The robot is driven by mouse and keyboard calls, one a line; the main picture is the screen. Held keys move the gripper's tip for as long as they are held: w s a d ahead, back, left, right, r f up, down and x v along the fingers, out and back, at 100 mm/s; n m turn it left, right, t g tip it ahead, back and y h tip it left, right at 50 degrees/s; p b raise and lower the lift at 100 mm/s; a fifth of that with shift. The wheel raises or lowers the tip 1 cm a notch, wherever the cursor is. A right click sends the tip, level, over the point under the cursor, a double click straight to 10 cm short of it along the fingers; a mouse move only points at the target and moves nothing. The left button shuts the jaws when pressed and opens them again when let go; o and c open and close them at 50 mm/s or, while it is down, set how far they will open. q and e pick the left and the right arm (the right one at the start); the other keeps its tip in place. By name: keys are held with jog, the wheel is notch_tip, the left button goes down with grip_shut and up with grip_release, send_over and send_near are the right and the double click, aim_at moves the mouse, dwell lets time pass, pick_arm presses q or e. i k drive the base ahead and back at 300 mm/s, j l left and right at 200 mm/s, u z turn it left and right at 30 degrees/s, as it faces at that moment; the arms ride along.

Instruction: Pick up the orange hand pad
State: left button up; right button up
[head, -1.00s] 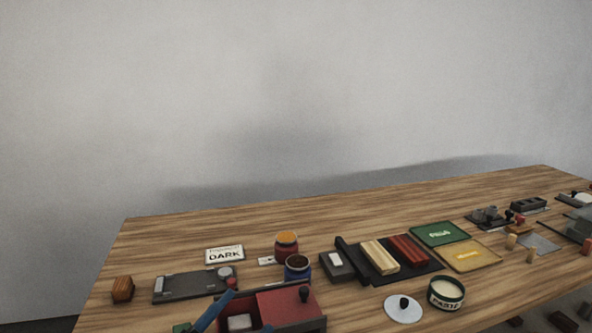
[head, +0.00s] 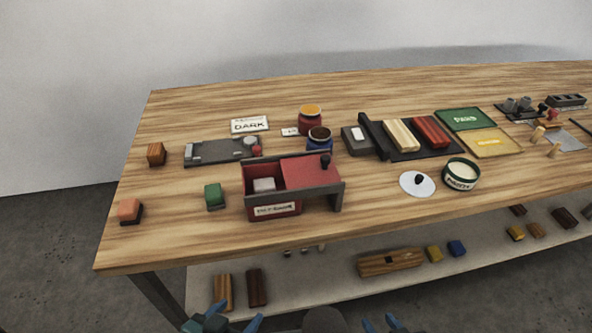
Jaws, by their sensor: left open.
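The orange hand pad (head: 130,209) is a small orange block on a dark base. It sits on the table near its left front corner, apart from the other objects. My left gripper (head: 223,323) is at the bottom edge of the head view, below and to the right of the pad, with its blue fingertips apart and nothing visible between them. My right gripper (head: 381,323) barely shows at the bottom edge, and most of it is cut off.
A green pad (head: 214,197), a brown block (head: 156,154) and a red box with a dark frame (head: 311,172) are nearby on the wooden table (head: 180,235). A lower shelf (head: 330,277) holds several blocks. Bare wood surrounds the orange pad.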

aim_at(130, 211)
jog(key=u, duration=1.4)
